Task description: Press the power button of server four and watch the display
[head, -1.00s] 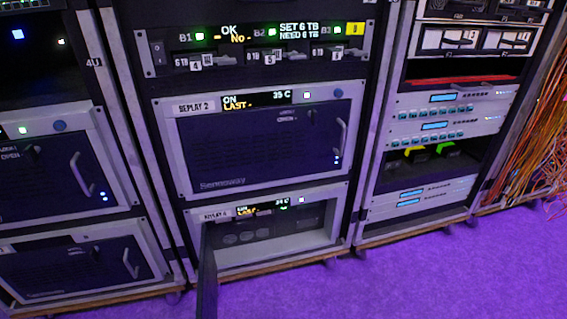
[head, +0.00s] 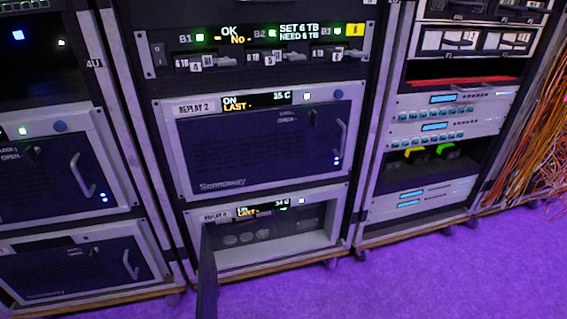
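The server labelled Replay 4 (head: 290,258) is at the bottom of the middle rack. Its front door (head: 207,275) hangs open at the left side, swung out toward me. Its small display (head: 256,209) is lit with yellow text that seems to read "LAST", with a temperature at the right that I cannot read surely. A white lit square (head: 301,201) sits right of the display; I cannot tell if it is the power button. Neither gripper is in view.
Above it is the closed Replay 2 server (head: 270,148), with display (head: 256,100) and handle (head: 341,137). A drive bay unit (head: 255,48) is above that. Racks stand left and right. Orange cables (head: 530,140) hang at the far right. The purple floor (head: 420,280) in front is clear.

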